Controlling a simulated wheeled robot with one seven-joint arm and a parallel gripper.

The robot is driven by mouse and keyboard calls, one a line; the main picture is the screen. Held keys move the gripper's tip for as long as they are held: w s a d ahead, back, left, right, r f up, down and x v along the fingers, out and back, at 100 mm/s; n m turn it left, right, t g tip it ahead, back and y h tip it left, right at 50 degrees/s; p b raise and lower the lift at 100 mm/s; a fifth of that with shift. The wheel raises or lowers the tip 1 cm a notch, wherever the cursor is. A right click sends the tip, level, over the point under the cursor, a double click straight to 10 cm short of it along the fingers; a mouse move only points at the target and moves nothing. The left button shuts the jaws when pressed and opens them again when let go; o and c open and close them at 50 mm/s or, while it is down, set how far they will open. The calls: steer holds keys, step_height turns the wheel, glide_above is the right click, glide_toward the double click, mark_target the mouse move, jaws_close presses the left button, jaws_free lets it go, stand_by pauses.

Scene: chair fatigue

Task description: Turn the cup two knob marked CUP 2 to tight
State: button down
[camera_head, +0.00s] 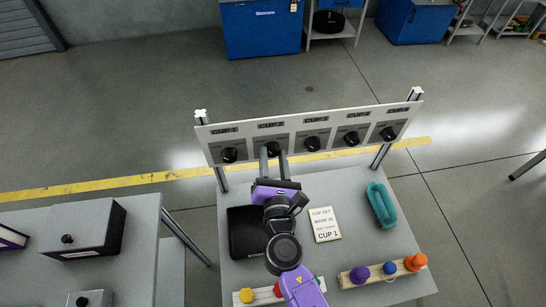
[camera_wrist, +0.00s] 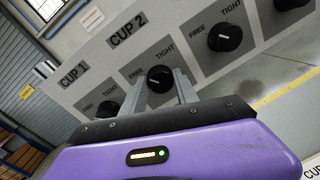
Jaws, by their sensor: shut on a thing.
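The panel (camera_head: 247,130) carries a row of several black knobs. The knob under the label CUP 2 (camera_wrist: 160,78) is black and round with a white mark. It also shows in the head view (camera_head: 273,149), second from the left. FREE is printed on the left and TIGHT on the right above it in the wrist view. My gripper (camera_head: 273,156) reaches up to this knob, its two grey fingers shut on it from both sides. The fingers show in the wrist view (camera_wrist: 160,92), and hide part of the knob's lower sides.
The CUP 1 knob (camera_head: 229,154) is close on the left, another knob (camera_head: 312,143) on the right.

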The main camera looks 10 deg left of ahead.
steer(key=m, duration=0.4)
steer(key=shift+d+b, duration=0.1)
steer(key=shift+b, duration=0.2)
steer(key=m, duration=0.4)
steer(key=shift+d+f+g+b, duration=0.1)
steer(key=shift+g+b, duration=0.2)
steer(key=m, duration=0.4)
steer(key=shift+y+b, duration=0.4)
steer(key=shift+f+m+b, duration=0.1)
steer(key=shift+m+b, duration=0.25)
steer(key=shift+m, duration=1.15)
steer(key=c, duration=0.9)
jaws_free()
steer(key=shift+c, duration=0.2)
steer(key=v, duration=0.7)
steer(key=shift+s+d+b, duration=0.25)
steer(key=shift+s+b, duration=0.05)
steer(key=shift+b, duration=0.05)
